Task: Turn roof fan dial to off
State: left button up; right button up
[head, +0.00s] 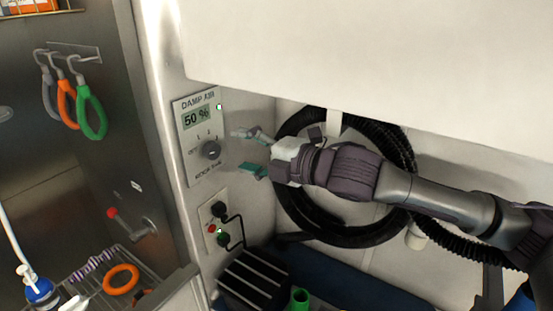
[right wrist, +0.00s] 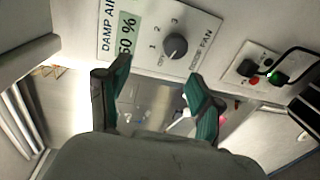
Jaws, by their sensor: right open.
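The roof fan dial (head: 210,149) is a dark round knob on a light wall panel (head: 194,172), under a display reading 50 %. In the right wrist view the dial (right wrist: 175,46) has the marks OFF, 1, 2 and 3 around it; I cannot tell which mark its pointer faces. My right gripper (head: 247,150) is open and empty, a short way to the right of the panel in the head view. In the right wrist view its green-padded fingertips (right wrist: 157,74) are apart, and the dial shows beyond and between them, untouched. My left gripper is not in view.
A socket plate (head: 214,224) with plugs and cables is below the dial panel. A black coiled hose (head: 300,208) hangs behind my right arm. A white overhang (head: 370,60) is above the arm. Coloured loops (head: 92,112) hang on hooks at left.

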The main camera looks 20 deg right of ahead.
jog(key=p+v, duration=0.1)
jog(key=v, duration=0.5)
jog(key=shift+s+d+f, duration=0.2)
jog(key=shift+s+f, duration=0.15)
dwell(0.4)
jog(key=shift+p, duration=0.35)
